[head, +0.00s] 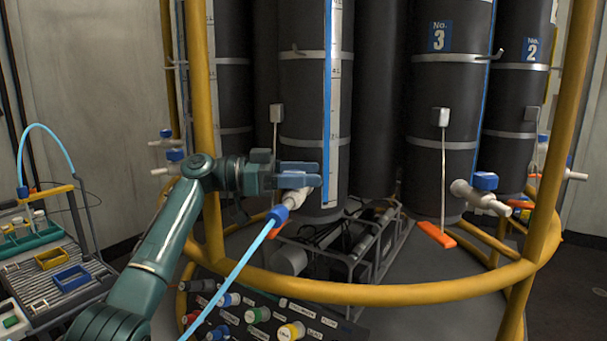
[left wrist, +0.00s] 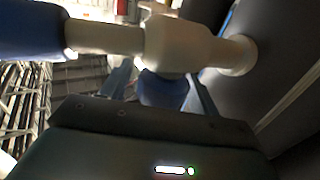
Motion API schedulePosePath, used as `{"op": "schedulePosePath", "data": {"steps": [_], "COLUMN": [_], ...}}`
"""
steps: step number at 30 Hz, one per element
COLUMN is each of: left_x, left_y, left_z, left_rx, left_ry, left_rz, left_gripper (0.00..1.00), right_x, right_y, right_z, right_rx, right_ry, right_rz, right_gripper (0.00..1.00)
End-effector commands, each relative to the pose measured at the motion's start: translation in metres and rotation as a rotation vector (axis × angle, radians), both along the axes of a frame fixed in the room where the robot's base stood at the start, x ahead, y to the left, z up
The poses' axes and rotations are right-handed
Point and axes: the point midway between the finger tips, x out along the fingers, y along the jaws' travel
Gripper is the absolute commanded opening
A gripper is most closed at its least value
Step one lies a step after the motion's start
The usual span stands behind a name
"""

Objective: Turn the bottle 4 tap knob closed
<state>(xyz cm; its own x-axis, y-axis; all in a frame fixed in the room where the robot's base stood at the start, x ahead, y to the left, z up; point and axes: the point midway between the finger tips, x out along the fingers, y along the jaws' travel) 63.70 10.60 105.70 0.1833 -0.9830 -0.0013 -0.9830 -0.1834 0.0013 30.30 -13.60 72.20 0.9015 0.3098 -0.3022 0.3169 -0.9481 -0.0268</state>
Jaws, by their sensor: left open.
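A dark bottle (head: 301,105) with a white scale strip stands in the middle of the yellow-railed frame; its number label is not visible. Its white tap (head: 294,197) sticks out low on its front, with a light blue hose (head: 243,262) attached. In the left wrist view the pale tap body (left wrist: 180,42) crosses the top and the blue tap knob (left wrist: 163,88) sits between the fingers. My left gripper (head: 303,175) is open around the knob; whether the fingers touch it cannot be told. In the head view the gripper mostly hides the knob. My right gripper is not in view.
Bottle No. 3 (head: 440,95) and bottle No. 2 (head: 518,90) stand to the right; another tap with a blue knob (head: 484,181) sticks out there. The yellow rail (head: 370,290) curves in front. Below it is a panel of coloured connectors (head: 258,315). A rack (head: 55,265) stands at left.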

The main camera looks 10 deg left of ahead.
Motion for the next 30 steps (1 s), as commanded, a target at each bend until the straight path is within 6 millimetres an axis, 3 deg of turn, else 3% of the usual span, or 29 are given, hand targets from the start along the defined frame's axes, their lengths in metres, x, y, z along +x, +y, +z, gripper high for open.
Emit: {"op": "schedulePosePath", "data": {"steps": [7,21,30], "left_x": [0.0,0.0,0.0], "left_y": [0.0,0.0,0.0], "left_z": [0.006,0.087,0.101], "left_rx": [-0.001,-0.002,0.0], "left_ry": [-0.003,-0.002,0.001], "left_rz": [0.001,0.0,0.001], "left_gripper": [0.61,0.61,0.61], "right_x": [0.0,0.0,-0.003], "right_y": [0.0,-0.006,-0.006], "right_z": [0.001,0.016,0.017], "right_rx": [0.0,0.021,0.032], "right_ry": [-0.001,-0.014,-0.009], "right_rz": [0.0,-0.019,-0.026], "right_gripper": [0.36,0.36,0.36]}}
